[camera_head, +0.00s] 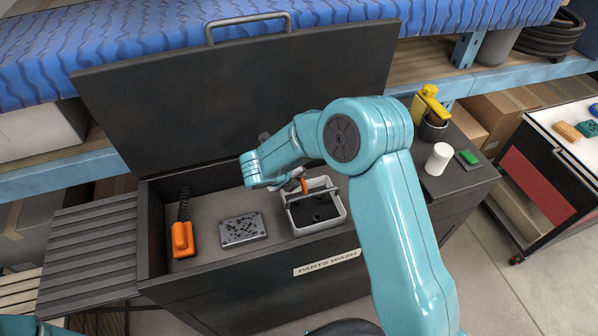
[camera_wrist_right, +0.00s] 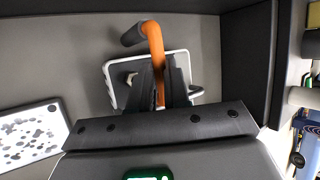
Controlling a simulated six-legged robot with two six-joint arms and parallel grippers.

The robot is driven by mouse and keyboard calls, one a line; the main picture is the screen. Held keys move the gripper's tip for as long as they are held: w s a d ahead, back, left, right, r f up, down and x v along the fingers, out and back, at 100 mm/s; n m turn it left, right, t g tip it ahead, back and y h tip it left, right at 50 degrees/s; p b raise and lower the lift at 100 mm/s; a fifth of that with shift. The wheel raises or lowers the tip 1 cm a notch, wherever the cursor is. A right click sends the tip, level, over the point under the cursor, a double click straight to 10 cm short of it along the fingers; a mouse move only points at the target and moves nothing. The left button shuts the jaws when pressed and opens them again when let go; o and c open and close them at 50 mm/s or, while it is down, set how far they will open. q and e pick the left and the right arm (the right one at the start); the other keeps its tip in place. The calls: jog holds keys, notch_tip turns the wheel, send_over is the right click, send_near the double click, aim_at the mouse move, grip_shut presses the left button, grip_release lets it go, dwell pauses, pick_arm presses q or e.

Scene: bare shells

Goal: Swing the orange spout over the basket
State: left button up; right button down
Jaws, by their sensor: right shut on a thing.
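The orange spout (camera_head: 304,186) shows as a short curved piece at the basket in the head view. In the right wrist view the orange spout (camera_wrist_right: 155,50) rises from between the fingers and bends left to a dark nozzle. My right gripper (camera_wrist_right: 160,98) is shut on the spout; its fingertips are largely hidden by my arm in the head view. The pale-rimmed basket (camera_head: 341,213) sits in the right part of the wash tub. In the wrist view, the nozzle appears just past the rim of the basket (camera_wrist_right: 109,80). My left gripper is not in view.
An orange-handled brush (camera_head: 182,238) and a speckled metal plate (camera_head: 243,229) lie in the tub left of the basket. The dark lid (camera_head: 230,100) stands open behind. A white cylinder (camera_head: 438,158) and a yellow bottle (camera_head: 429,103) stand on the right ledge.

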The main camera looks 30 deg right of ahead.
jog(key=shift+w+a+r+m, duration=0.15)
jog(key=shift+w+m, duration=0.05)
jog(key=shift+m, duration=0.1)
dwell(0.4)
jog(key=c, duration=1.1)
grip_release()
jog(key=b+v, duration=0.1)
jog(key=v, duration=1.5)
jog(key=shift+w+a+b, duration=0.2)
jog(key=shift+a+b, duration=0.05)
jog(key=shift+b, duration=0.05)
jog(key=shift+s, duration=0.1)
